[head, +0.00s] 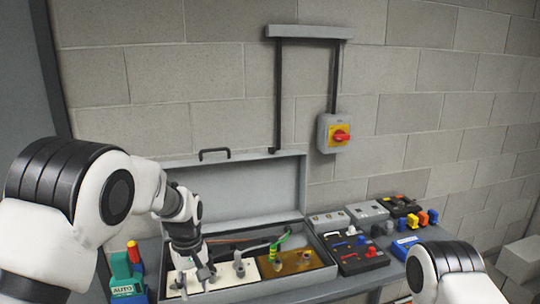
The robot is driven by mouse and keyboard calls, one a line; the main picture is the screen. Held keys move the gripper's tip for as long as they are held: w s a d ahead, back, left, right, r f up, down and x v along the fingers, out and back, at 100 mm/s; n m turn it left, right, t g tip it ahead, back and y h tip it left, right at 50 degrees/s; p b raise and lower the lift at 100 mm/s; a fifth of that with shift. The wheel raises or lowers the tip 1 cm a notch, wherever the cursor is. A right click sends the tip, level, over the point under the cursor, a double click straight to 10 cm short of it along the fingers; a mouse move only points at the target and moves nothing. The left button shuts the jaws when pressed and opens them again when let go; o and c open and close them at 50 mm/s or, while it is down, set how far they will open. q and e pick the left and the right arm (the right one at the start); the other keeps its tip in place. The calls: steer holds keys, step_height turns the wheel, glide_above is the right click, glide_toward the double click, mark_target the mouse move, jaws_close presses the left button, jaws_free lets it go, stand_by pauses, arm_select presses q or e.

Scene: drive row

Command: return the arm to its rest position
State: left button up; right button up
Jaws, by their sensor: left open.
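My left arm comes in from the left, and its white and black links fill much of the left side. My left gripper (195,278) points down over the left part of the open grey case (236,190), above a white panel (222,275). Its fingers are apart, and I see nothing held between them. I cannot tell whether the fingertips touch the panel. Part of my right arm shows at the lower right; its gripper is out of the picture.
The case lid stands up against the block wall. A yellow-brown panel (298,262) lies beside the white one. Black modules (355,255) and grey boxes (367,211) stand to the right. A green device (124,272) is at left. A red-knobbed switch (337,133) hangs on the wall.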

arm_select(q)
steer(key=s+a+f+g, duration=0.1)
steer(key=s+f+g, duration=0.15)
steer(key=f, duration=0.55)
steer(key=s+a+f+g+b, duration=0.1)
steer(key=s+a+f, duration=0.2)
steer(key=s+f, duration=0.85)
steer(key=s+a+f+g+b, duration=0.1)
steer(key=s+a+f+g, duration=0.1)
steer(key=s+f, duration=0.9)
steer(key=s+a+r+m+t, duration=0.2)
steer(key=s+m+t, duration=0.15)
steer(key=s, duration=1.05)
steer(key=w, duration=0.1)
steer(key=w+m+t, duration=0.1)
steer(key=w, duration=0.1)
steer(key=w+m+t, duration=0.1)
steer(key=shift+w+d, duration=0.15)
steer(key=shift+d, duration=0.15)
arm_select(e)
steer(key=shift+w+f, duration=0.2)
steer(key=shift+f, duration=0.4)
steer(key=shift+w+f, duration=0.15)
steer(key=shift+f, duration=0.4)
